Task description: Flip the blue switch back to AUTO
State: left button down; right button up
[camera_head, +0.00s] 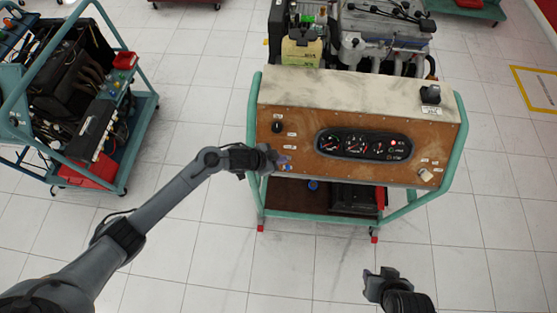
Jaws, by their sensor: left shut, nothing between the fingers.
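The engine trainer's wooden panel (300,165) faces me in the middle of the view, framed by teal tubes. The blue switch (287,168) is a small spot at the panel's lower left; its setting is too small to read. My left gripper (279,160) is shut and empty, right at the panel by the blue switch. I cannot tell whether it touches the switch. My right gripper (381,280) is low in the view, in front of the trainer and away from the panel; its fingers are not clear enough to judge.
The panel also carries a black knob (277,127), a gauge cluster (364,145) and a pale key or knob (425,175). An engine (380,35) stands behind the panel. Another engine trainer (80,100) stands at the left. The tiled floor (300,260) before the panel is clear.

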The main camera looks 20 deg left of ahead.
pick_arm(q)
jog(key=shift+w+a, duration=0.15)
jog(key=shift+w, duration=0.35)
jog(key=shift+r, duration=0.15)
jog(key=f+p+v, duration=0.1)
jog(key=p+v, duration=0.2)
jog(key=v, duration=1)
jog(key=shift+s+a+p, duration=0.35)
jog(key=shift+a+p, duration=0.05)
jog(key=shift+r, duration=0.15)
